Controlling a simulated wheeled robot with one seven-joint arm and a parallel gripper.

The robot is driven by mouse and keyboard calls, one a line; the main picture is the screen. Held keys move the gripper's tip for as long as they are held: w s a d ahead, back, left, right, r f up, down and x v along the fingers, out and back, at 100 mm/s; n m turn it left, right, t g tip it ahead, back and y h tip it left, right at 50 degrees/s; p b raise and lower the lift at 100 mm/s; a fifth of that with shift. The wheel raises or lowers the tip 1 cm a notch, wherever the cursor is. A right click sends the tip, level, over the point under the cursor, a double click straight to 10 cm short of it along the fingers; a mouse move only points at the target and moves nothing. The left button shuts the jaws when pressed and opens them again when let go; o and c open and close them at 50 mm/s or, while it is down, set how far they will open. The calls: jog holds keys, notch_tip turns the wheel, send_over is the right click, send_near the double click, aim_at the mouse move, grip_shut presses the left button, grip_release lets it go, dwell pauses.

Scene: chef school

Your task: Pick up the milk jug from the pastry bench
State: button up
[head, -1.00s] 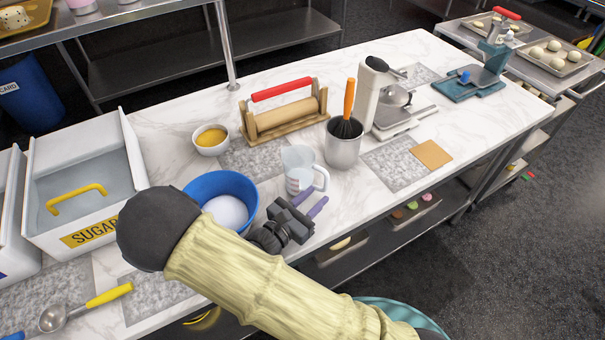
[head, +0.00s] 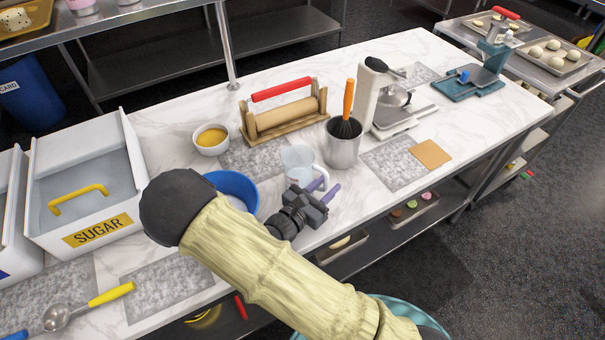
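The milk jug (head: 298,158) is a clear, pale measuring jug with a handle on its right. It stands upright on the marble pastry bench (head: 390,218), left of the steel whisk pot. My gripper (head: 326,187) is dark grey with two purple fingers, which look apart. It is at the near right side of the jug, with its fingertips by the handle. The gripper hides the lower part of the jug, and I cannot tell whether the fingers touch the handle.
A blue bowl (head: 236,186) sits left of the jug, partly behind my arm. The steel pot (head: 342,150) with a whisk is close on the right. A rolling pin stand (head: 285,118) and an orange-filled bowl (head: 211,148) stand behind. A sugar bin (head: 125,190) is at left.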

aim_at(327, 171)
grip_shut()
jog(key=shift+r, duration=0.25)
jog(key=shift+r, duration=4.75)
